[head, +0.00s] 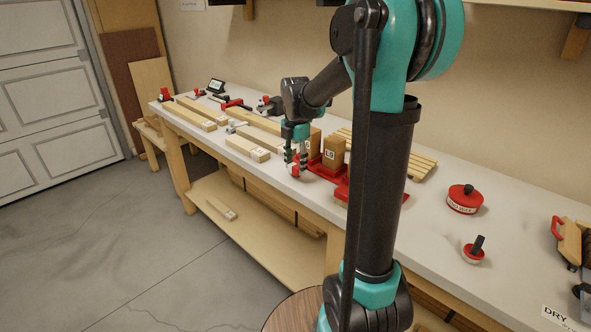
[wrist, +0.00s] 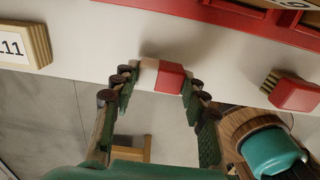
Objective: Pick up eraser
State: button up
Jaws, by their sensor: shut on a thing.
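The eraser (wrist: 168,76), a small block with a red part and a pale part, sits between my fingertips in the wrist view, near the bench's front edge. My gripper (wrist: 155,85) is shut on it, one finger at each end. In the head view my gripper (head: 295,156) points down at the front of the bench, with the red of the eraser (head: 295,170) showing at its fingertips. I cannot tell whether the eraser touches the bench top.
A labelled wooden beam (wrist: 22,47) lies left of my gripper. A red tray (head: 322,170) with a wooden block (head: 333,152) is close on the right. Another red-and-wood piece (wrist: 296,93) is near the edge.

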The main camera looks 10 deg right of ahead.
aim_at(295, 166)
notch_tip(295, 166, up, 18)
dwell(0.3)
